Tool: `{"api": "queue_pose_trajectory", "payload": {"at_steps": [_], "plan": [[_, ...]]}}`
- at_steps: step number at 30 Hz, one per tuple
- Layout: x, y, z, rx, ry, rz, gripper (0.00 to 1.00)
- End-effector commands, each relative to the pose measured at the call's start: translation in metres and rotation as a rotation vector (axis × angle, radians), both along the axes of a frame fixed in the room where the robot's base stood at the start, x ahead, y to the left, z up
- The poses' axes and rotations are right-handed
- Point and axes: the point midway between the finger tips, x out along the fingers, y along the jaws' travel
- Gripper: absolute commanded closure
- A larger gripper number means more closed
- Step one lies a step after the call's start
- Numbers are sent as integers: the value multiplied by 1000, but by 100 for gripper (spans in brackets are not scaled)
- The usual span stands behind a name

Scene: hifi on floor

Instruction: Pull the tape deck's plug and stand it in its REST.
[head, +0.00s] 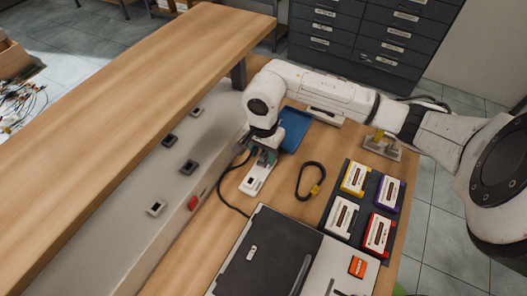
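The tape deck (262,250) is a dark and pale unit at the bottom centre. A black cable (222,190) curves from its upper left side up to beneath my gripper (263,156). My gripper points down at the far end of a white socket strip (256,183) on the wooden bench. Something greenish shows at the fingertips; the plug itself is hidden or too small to make out, and I cannot tell whether the fingers are closed on it. I cannot identify the REST for sure; a metal holder with a yellow part (382,146) stands at the right.
A blue tray (293,128) lies just beyond my gripper. A looped black cable with a yellow end (312,181) lies right of the strip. Several cassettes (353,177) sit on a dark mat. A raised wooden shelf (110,115) and a panel with sockets (188,167) bound the left.

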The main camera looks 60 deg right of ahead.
Motion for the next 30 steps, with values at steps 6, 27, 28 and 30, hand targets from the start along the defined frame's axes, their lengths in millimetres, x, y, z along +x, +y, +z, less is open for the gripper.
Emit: {"api": "queue_pose_trajectory", "payload": {"at_steps": [6,27,28,30], "plan": [[0,0,0,0,0,0,45],[0,-1,89,-5,-1,2,45],[0,-1,93,-3,0,1,45],[0,-1,100,-3,0,1,45]]}}
